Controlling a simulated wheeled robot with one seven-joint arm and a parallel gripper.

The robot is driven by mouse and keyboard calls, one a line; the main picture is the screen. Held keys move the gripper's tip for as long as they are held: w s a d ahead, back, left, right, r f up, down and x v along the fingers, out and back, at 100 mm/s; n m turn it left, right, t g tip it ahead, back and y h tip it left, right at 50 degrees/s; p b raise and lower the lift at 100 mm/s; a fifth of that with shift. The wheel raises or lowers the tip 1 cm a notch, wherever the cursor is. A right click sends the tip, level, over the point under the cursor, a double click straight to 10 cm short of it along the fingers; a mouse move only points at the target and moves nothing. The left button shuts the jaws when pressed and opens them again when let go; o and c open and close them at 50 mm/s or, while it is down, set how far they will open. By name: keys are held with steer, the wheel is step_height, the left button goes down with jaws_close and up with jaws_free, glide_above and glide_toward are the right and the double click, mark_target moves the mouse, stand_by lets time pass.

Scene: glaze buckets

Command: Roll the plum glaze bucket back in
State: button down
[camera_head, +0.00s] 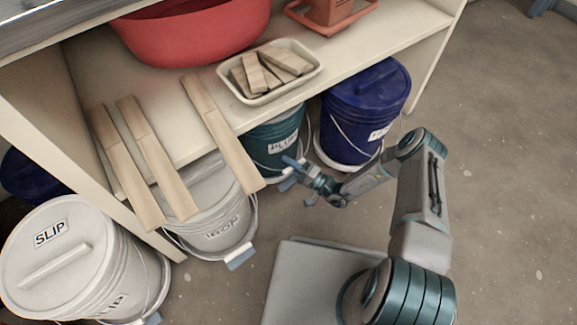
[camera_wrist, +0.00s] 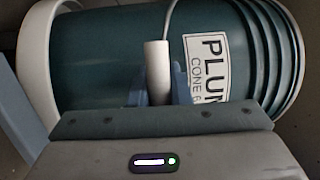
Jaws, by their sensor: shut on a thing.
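The plum glaze bucket (camera_head: 272,142) is dark teal with a white label. It stands under the shelf board, which hides its top, between a grey-white bucket and a blue one. My gripper (camera_head: 296,180) is low in front of it. In the wrist view the bucket (camera_wrist: 110,60) fills most of the picture, lying sideways in the frame, with its "PLUM" label (camera_wrist: 206,62) partly cut off by my gripper's body. My blue fingers (camera_wrist: 159,90) are shut on the white handle grip (camera_wrist: 157,65) of its wire bail.
A blue bucket (camera_head: 362,105) stands right of the plum one. A grey-white bucket (camera_head: 215,215) stands left, under overhanging wooden slats (camera_head: 225,135). The SLIP bucket (camera_head: 65,260) is at lower left. The shelf (camera_head: 345,60) holds a tray and a red basin. Floor at right is clear.

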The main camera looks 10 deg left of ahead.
steer(key=shift+w+a, duration=0.1)
steer(key=shift+w, duration=0.15)
steer(key=c, duration=1.3)
jaws_free()
steer(key=shift+a, duration=0.1)
steer(key=shift+c, duration=0.2)
steer(key=p+v, duration=0.3)
steer(key=v, duration=1.1)
steer(key=shift+a+p, duration=0.1)
steer(key=shift+p, duration=0.2)
